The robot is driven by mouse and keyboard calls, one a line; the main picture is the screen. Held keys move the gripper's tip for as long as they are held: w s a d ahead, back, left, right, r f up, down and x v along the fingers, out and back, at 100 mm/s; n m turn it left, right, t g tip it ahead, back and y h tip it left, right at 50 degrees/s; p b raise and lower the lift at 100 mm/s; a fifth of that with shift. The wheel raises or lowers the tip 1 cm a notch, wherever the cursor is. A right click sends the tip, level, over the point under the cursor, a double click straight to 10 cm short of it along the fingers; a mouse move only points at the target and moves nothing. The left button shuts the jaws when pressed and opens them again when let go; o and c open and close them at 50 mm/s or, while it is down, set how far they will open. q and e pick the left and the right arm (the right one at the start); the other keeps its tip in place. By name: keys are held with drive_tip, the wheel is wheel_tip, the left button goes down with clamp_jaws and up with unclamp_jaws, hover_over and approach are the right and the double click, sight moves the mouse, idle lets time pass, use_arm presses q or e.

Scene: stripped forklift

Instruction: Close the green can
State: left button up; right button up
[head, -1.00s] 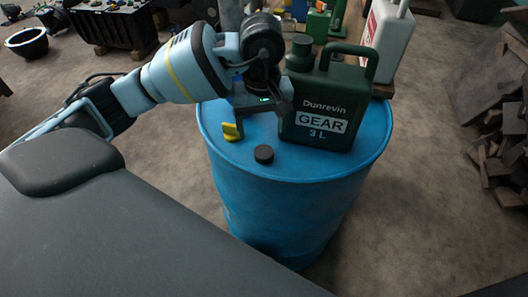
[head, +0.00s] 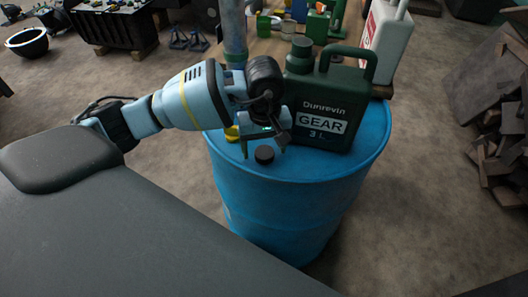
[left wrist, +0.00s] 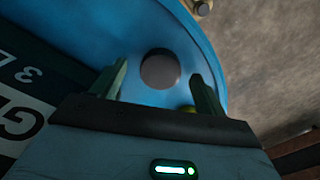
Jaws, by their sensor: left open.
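The green can (head: 322,100), marked Dunrevin GEAR 3 L, stands upright on a blue barrel (head: 285,205). Its neck (head: 302,46) points up at the left of its handle; I cannot see into its mouth. A round black cap (head: 264,155) lies flat on the barrel top, to the left of the can. My left gripper (head: 266,146) is open and empty above the cap. In the left wrist view the cap (left wrist: 160,69) shows between the two spread fingers, apart from both. The can's label (left wrist: 22,118) fills the left side there. My right gripper is not in view.
A yellow object (head: 232,133) sits on the barrel behind my left gripper, partly hidden. A white container (head: 388,45) and several green items stand on the bench behind the can. A pile of dark scrap (head: 508,130) lies at the right.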

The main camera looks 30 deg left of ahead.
use_arm(q)
drive_tip(key=shift+f, duration=0.1)
drive_tip(key=shift+c, duration=0.5)
drive_tip(key=c, duration=0.9)
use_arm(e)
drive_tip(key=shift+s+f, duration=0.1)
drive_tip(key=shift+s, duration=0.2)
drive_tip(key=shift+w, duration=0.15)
